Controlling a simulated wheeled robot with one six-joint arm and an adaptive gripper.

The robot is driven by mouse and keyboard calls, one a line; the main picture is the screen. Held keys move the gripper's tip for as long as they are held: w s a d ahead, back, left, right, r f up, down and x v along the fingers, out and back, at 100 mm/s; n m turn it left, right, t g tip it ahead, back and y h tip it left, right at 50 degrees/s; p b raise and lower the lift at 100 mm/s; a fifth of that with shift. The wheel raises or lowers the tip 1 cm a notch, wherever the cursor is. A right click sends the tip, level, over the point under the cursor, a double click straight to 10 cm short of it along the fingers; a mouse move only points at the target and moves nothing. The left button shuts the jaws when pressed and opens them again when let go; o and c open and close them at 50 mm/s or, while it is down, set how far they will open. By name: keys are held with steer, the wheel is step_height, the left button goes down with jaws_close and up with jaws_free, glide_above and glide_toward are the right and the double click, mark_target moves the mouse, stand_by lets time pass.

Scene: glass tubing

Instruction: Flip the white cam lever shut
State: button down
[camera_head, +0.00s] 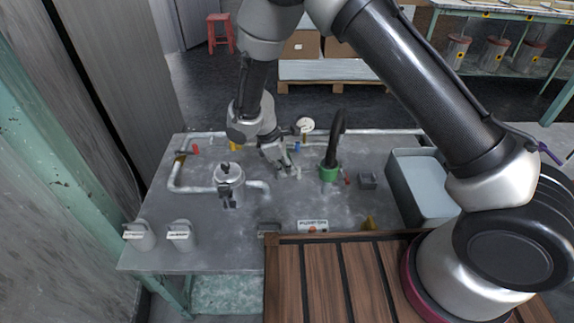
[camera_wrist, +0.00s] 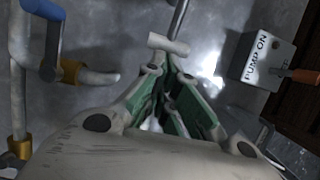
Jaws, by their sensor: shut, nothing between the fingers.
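A white crossbar on a thin grey rod (camera_wrist: 168,44), which looks like the cam lever, lies just beyond my fingertips in the wrist view. Its rod runs up out of the picture. In the head view a small pale piece that may be the lever (camera_head: 297,171) shows beside my gripper (camera_head: 283,166), left of the black hose's green collar (camera_head: 329,174). My gripper (camera_wrist: 165,75) is shut and empty, low over the grey table. The crossbar is very close to the fingertips; I cannot tell whether they touch.
A PUMP ON box (camera_wrist: 262,60) stands right of my gripper in the wrist view. A pipe with a blue handle (camera_wrist: 43,10) is at left. A grey bin (camera_head: 420,185) stands at the table's right. A metal vessel (camera_head: 229,180) and two labelled canisters stand left.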

steer(key=f+h, duration=0.2)
steer(key=d+f+h, duration=0.1)
steer(key=h, duration=0.1)
steer(key=shift+f+h, duration=0.3)
steer(key=shift+f, duration=0.1)
steer(key=shift+d+f, duration=0.3)
steer(key=shift+f, duration=0.1)
steer(key=shift+r, duration=0.75)
steer(key=shift+h, duration=0.3)
steer(key=v, duration=1.2)
steer(key=shift+a, duration=0.3)
